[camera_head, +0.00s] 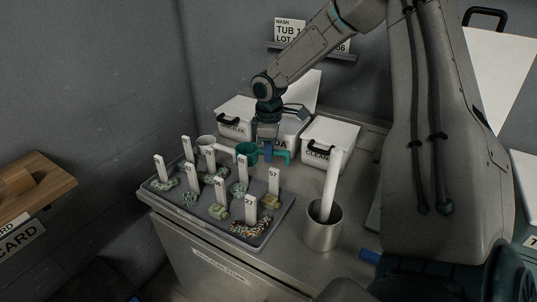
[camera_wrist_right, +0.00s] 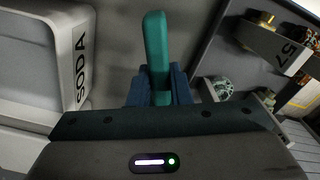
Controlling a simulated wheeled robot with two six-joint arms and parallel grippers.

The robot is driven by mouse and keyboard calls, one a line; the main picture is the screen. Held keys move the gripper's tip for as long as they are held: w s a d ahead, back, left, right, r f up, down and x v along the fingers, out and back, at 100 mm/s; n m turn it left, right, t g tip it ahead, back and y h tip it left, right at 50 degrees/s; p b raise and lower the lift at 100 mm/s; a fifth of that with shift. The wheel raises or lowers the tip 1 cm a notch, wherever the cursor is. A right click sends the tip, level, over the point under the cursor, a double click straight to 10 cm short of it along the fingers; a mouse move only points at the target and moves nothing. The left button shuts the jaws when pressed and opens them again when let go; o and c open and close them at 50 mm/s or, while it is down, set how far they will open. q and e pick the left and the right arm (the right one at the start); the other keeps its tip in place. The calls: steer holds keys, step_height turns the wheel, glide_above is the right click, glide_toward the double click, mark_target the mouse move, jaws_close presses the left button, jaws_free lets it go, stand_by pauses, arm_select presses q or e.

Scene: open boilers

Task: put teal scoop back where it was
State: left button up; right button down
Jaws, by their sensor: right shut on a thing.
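The teal scoop (camera_head: 246,152) is held in the air above the back edge of the grey tray, in front of the white bins. My right gripper (camera_head: 268,143) points down and is shut on its handle. In the right wrist view the teal handle (camera_wrist_right: 156,55) stands between the blue fingers (camera_wrist_right: 155,88). The scoop's bowl is left of the gripper in the head view. The white bin lettered SODA (camera_wrist_right: 45,60) is beside the gripper; in the head view my arm partly covers it. My left gripper is not in view.
The grey tray (camera_head: 225,233) holds several numbered white tags and small lumps. A pale scoop (camera_head: 206,142) lies near its back. White lidded bins (camera_head: 330,133) stand along the back. A metal cup (camera_head: 321,233) with a tall white stick stands right of the tray.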

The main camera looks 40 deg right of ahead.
steer(key=shift+f, duration=0.9)
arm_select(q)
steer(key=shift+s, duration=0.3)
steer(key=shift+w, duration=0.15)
arm_select(e)
steer(key=shift+f, duration=0.2)
steer(key=c, duration=1.3)
jaws_free()
steer(key=shift+c, duration=0.2)
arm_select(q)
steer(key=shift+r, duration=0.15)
arm_select(e)
steer(key=shift+r, duration=0.2)
